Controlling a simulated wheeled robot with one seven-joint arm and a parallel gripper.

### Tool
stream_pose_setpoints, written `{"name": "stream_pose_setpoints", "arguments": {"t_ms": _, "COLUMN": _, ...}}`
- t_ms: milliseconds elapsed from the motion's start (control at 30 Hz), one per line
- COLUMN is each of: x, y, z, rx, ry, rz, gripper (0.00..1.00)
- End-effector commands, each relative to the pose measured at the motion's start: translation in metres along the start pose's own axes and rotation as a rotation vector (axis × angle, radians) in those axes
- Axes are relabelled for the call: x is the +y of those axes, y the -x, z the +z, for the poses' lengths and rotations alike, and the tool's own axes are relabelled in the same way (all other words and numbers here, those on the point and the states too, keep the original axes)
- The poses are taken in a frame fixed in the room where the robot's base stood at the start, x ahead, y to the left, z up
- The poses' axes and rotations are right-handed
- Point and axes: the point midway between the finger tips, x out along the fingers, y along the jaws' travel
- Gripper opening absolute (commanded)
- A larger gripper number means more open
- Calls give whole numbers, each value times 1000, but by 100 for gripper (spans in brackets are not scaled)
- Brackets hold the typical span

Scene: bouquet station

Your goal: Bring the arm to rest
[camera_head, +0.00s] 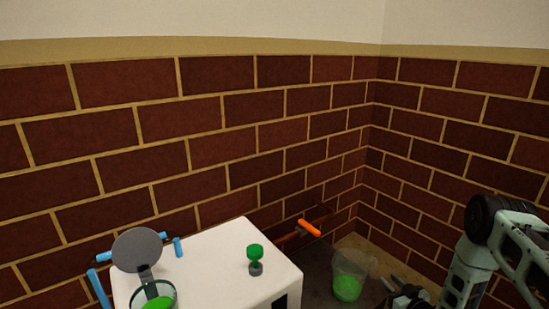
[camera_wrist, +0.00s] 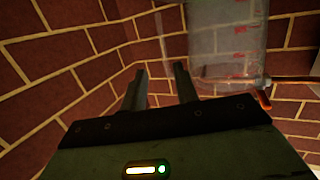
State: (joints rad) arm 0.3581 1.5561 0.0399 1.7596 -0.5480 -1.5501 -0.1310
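My gripper (camera_head: 392,286) is at the lower right in the head view, just right of a clear beaker (camera_head: 348,288) with green contents. My arm comes down to it from the right edge. In the wrist view the two fingers of my gripper (camera_wrist: 161,74) stand apart with nothing between them. A clear container with red markings (camera_wrist: 228,42), which looks like the beaker, is beyond the fingers to the upper right. I cannot tell how far the fingers are from it.
A white block (camera_head: 215,262) carries a green knob-shaped thing (camera_head: 255,254) and a glass jar (camera_head: 153,297) with a raised grey lid (camera_head: 138,250). Blue pieces (camera_head: 178,247) are at its left. Brick walls (camera_head: 230,140) meet in a corner.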

Motion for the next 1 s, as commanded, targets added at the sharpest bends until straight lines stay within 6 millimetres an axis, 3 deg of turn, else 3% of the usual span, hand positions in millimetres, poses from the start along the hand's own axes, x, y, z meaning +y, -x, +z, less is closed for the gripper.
{"name": "stream_pose_setpoints", "arguments": {"t_ms": 33, "x": 3, "y": -11, "z": -22, "rx": -41, "ry": 19, "rz": -3, "gripper": 30}}
{"name": "stream_pose_setpoints", "arguments": {"t_ms": 200, "x": 5, "y": -25, "z": -73, "rx": -227, "ry": 54, "rz": 11, "gripper": 30}}
{"name": "stream_pose_setpoints", "arguments": {"t_ms": 333, "x": 2, "y": -21, "z": -114, "rx": -365, "ry": 66, "rz": 33, "gripper": 30}}
{"name": "stream_pose_setpoints", "arguments": {"t_ms": 467, "x": -6, "y": -3, "z": -154, "rx": -501, "ry": 66, "rz": 61, "gripper": 30}}
{"name": "stream_pose_setpoints", "arguments": {"t_ms": 667, "x": -26, "y": 48, "z": -209, "rx": -704, "ry": 37, "rz": 108, "gripper": 30}}
{"name": "stream_pose_setpoints", "arguments": {"t_ms": 800, "x": -48, "y": 99, "z": -241, "rx": -840, "ry": 0, "rz": 135, "gripper": 30}}
{"name": "stream_pose_setpoints", "arguments": {"t_ms": 1000, "x": -81, "y": 178, "z": -271, "rx": -1014, "ry": -69, "rz": 157, "gripper": 30}}
